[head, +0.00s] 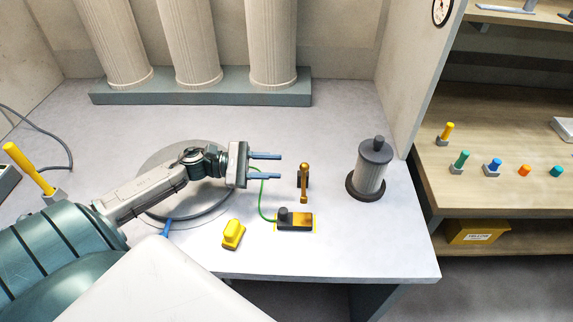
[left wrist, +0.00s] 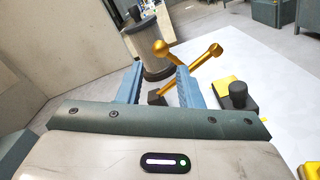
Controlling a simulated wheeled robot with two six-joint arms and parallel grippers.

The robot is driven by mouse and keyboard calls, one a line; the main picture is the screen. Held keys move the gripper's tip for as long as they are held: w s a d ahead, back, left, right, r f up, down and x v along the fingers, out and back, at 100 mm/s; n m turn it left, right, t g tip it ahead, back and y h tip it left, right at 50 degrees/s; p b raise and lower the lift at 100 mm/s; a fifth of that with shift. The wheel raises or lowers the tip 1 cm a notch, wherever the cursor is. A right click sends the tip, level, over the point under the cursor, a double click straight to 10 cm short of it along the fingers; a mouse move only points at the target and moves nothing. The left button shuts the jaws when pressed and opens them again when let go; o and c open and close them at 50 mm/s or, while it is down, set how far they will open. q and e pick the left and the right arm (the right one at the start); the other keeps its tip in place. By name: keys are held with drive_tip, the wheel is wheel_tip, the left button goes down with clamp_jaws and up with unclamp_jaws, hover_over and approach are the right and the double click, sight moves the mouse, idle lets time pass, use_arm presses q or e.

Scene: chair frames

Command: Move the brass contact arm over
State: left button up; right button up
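The brass contact arm (head: 304,186) stands on a small dark mount on the grey bench, right of centre in the head view. In the left wrist view the brass contact arm (left wrist: 203,59) shows beyond my fingers, with a ball end at upper left and a knob at upper right. The right-hand finger hides part of it. My left gripper (head: 281,165) is open and empty, its two blue fingers pointing right, just left of the brass arm. It also shows in the left wrist view (left wrist: 158,82). My right gripper is not in view.
A dark-capped ribbed cylinder (head: 371,168) stands right of the brass arm. A yellow-edged block with a black knob (head: 296,219) lies in front, joined to a green wire. A yellow piece (head: 232,234) sits nearer. Columns (head: 272,45) stand behind.

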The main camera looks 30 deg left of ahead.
use_arm(q)
drive_tip(key=b+x, duration=0.2)
drive_tip(key=x, duration=0.3)
drive_tip(key=shift+d+r, duration=0.1)
drive_tip(key=shift+d, duration=0.15)
drive_tip(key=c, duration=0.4)
drive_tip(key=shift+r, duration=0.15)
